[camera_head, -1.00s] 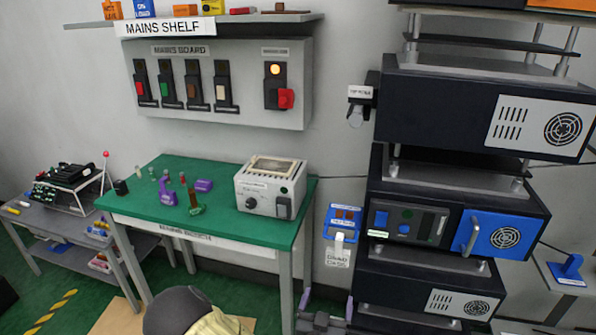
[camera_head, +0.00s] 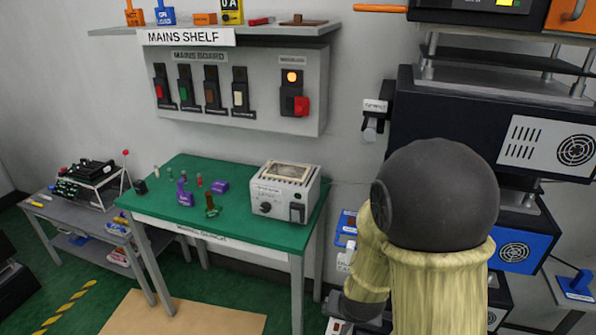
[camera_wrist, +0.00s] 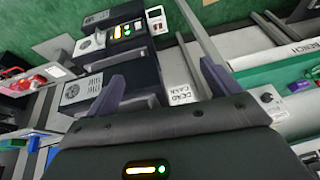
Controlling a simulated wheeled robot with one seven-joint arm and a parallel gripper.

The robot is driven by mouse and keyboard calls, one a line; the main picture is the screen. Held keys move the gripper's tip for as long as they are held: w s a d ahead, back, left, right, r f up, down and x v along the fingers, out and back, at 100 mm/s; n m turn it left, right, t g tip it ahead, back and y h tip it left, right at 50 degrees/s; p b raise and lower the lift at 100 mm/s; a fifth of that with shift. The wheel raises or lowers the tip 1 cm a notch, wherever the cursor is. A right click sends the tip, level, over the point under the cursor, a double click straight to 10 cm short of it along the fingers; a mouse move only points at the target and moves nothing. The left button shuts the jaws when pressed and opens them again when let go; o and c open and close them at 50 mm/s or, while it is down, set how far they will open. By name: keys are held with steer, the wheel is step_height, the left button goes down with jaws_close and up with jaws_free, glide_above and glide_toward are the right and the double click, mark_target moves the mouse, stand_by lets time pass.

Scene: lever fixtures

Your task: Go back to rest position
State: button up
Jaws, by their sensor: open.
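In the wrist view my gripper (camera_wrist: 163,82) is open, its two dark fingers spread wide with nothing between them. Past the fingers are the floor and a white label (camera_wrist: 182,93) that seems to read "DEAD", at some distance. In the head view my arm is raised in front of the equipment rack (camera_head: 450,105) and covers much of its middle.
The green workbench (camera_head: 250,233) holds a grey box (camera_head: 283,190) and several small levers. The mains board (camera_head: 205,115) hangs on the wall under the mains shelf (camera_head: 290,31). A blue-fronted unit (camera_head: 514,252) shows beside my arm.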

steer(key=s+d+r+n+g+p, duration=0.1)
steer(key=s+d+r+n+g, duration=0.1)
steer(key=s+r, duration=0.5)
step_height(320, 180, up, 3)
steer(key=shift+d+f+n, duration=0.2)
steer(key=shift+d+n, duration=0.55)
steer(key=shift+n, duration=0.05)
